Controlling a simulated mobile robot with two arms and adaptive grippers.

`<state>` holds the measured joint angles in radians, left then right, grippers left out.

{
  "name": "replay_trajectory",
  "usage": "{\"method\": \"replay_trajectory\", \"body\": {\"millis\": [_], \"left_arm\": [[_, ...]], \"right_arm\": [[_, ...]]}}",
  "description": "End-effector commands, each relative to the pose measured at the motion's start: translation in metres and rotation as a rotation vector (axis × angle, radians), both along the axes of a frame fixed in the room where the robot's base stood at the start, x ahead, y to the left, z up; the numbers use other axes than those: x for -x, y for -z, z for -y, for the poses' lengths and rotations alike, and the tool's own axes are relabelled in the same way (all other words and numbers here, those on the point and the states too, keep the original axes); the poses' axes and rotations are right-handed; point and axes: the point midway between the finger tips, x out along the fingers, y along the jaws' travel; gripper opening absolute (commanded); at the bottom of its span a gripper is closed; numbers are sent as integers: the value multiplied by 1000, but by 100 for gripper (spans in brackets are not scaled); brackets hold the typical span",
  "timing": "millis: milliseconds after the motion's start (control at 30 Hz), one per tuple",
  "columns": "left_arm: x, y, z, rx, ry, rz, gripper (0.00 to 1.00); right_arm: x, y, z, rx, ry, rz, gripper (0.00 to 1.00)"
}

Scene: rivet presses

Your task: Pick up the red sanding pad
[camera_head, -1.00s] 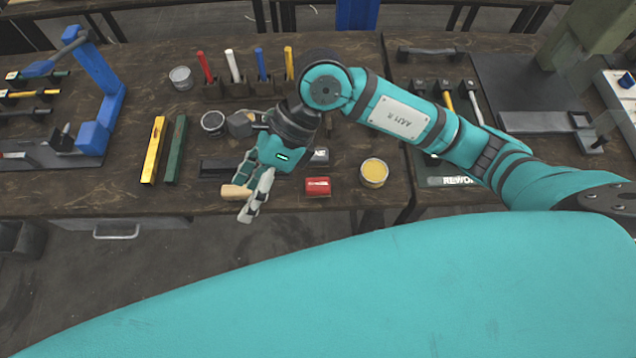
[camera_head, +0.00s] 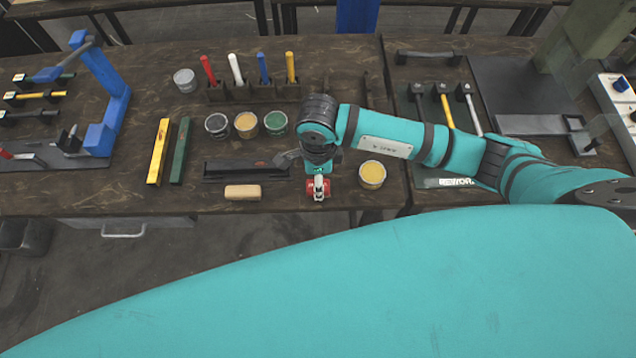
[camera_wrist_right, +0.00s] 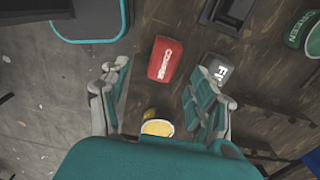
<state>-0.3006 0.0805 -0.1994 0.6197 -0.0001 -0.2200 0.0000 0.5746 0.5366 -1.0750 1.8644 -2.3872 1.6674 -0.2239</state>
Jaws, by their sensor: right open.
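The red sanding pad (camera_head: 310,186), a small block, lies near the front edge of the workbench, mostly covered by my right gripper (camera_head: 318,190) above it in the head view. In the right wrist view the red pad (camera_wrist_right: 165,60), lettered "COARSE", shows whole on the wood, ahead of and between the two spread fingers of my right gripper (camera_wrist_right: 160,85). The fingers are open with nothing between them and look apart from the pad. My left gripper is not in view.
A grey pad (camera_wrist_right: 218,68) lies close beside the red one. Several paint tins (camera_head: 246,123) stand behind. The bench's front edge is close.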

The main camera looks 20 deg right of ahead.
Motion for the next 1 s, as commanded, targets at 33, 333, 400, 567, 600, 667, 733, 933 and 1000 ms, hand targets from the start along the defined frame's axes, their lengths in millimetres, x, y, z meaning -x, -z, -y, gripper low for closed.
{"method": "replay_trajectory", "body": {"millis": [33,333,400,567,600,667,733,933,1000], "left_arm": [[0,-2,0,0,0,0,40],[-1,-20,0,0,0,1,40],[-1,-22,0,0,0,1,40],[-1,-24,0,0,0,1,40],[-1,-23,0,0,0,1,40],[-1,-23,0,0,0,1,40],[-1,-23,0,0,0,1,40],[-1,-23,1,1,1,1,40],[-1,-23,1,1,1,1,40]], "right_arm": [[0,3,0,0,0,-1,63],[-5,31,-4,0,2,-5,63],[-7,43,-4,0,2,-3,63],[-7,57,-5,-1,-1,-1,63],[-7,58,-5,-1,-1,0,63],[-8,59,-4,-2,-1,2,63],[-8,59,-4,-2,-1,2,63],[-7,59,-4,-1,-1,0,44],[-7,58,-4,-1,-1,0,35]]}}
